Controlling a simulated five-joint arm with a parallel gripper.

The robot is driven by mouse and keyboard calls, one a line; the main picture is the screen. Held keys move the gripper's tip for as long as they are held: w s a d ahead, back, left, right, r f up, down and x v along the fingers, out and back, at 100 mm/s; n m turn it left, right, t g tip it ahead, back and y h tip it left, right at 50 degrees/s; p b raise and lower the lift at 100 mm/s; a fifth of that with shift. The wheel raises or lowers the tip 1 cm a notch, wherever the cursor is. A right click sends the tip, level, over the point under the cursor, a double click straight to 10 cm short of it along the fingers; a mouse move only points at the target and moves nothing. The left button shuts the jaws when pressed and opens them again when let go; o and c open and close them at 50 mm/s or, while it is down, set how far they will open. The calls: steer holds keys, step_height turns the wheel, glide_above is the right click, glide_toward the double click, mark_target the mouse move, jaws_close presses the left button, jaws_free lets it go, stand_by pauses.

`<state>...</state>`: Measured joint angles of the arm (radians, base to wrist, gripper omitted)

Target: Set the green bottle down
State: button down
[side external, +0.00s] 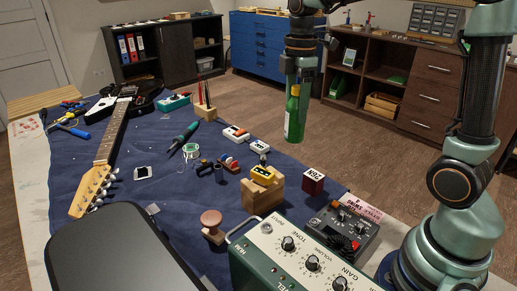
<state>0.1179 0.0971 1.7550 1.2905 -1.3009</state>
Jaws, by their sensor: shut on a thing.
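The green bottle (293,118) has a pale label and a yellow top. It hangs upright in my gripper (298,82), which is shut on its upper part. In the side external view its base appears in front of the wooden floor, beyond the back edge of the blue mat (230,195) on the workbench. Its base touches nothing that I can see. My gripper's fingers partly hide the bottle's neck.
An electric guitar (119,128) lies at the left of the bench. Wooden blocks (262,195), a dark red box (313,182), a pedal (343,232) and a green amplifier (290,255) crowd the right and front. A black case (115,255) fills the front left.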

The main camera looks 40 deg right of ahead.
steer(key=s+a+f+m, duration=0.5)
steer(key=f+m, duration=0.1)
steer(key=m, duration=0.8)
steer(key=w+d+r, duration=0.4)
steer(key=r, duration=0.1)
steer(key=w+d+r, duration=0.2)
steer(key=r, duration=0.1)
steer(key=shift+d, duration=0.3)
step_height(320, 180, down, 20)
steer(key=shift+w+d+r, duration=0.1)
steer(key=shift+c, duration=0.9)
jaws_free()
